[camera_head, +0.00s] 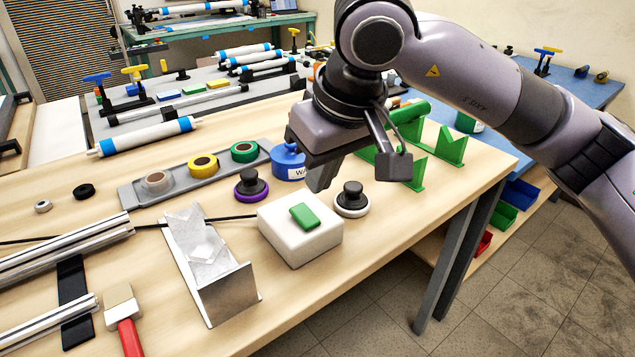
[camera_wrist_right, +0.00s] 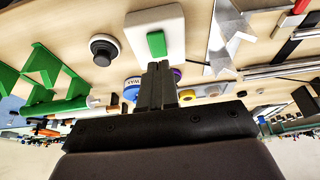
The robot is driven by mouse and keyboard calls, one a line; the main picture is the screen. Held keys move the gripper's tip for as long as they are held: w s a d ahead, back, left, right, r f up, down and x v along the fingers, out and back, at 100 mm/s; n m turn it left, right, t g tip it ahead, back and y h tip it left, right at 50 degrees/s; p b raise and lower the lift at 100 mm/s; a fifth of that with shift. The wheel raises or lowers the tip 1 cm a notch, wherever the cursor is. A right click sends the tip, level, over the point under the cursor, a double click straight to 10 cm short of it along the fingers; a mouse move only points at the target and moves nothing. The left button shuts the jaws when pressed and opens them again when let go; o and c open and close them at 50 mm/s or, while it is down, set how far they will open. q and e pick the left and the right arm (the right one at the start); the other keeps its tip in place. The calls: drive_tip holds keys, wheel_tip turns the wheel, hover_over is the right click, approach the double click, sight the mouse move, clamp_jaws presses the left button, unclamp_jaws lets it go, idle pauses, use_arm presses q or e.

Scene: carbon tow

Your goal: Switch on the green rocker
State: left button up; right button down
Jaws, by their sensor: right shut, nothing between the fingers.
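The green rocker (camera_head: 304,216) is set in the top of a white box (camera_head: 316,242) near the front edge of the wooden table. In the right wrist view the rocker (camera_wrist_right: 156,44) shows just beyond my right fingertips, on the white box (camera_wrist_right: 172,22). My right gripper (camera_head: 318,188) is shut and empty, above and behind the box in the head view. In the wrist view the right gripper (camera_wrist_right: 158,72) shows its two fingers together. I see a gap to the rocker in the head view. My left gripper is not in view.
A white-and-black knob (camera_head: 351,200) stands right of the box, and a purple-based knob (camera_head: 251,186) behind it. A metal bracket (camera_head: 232,292) is on the left. Green V-stands (camera_head: 450,147) and a blue round container (camera_head: 288,163) are behind. A black cable runs to the box.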

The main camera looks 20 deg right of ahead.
drive_tip(key=s+a+v, duration=0.1)
drive_tip(key=v, duration=0.6)
drive_tip(key=shift+d, duration=0.5)
drive_tip(key=shift+s, duration=0.15)
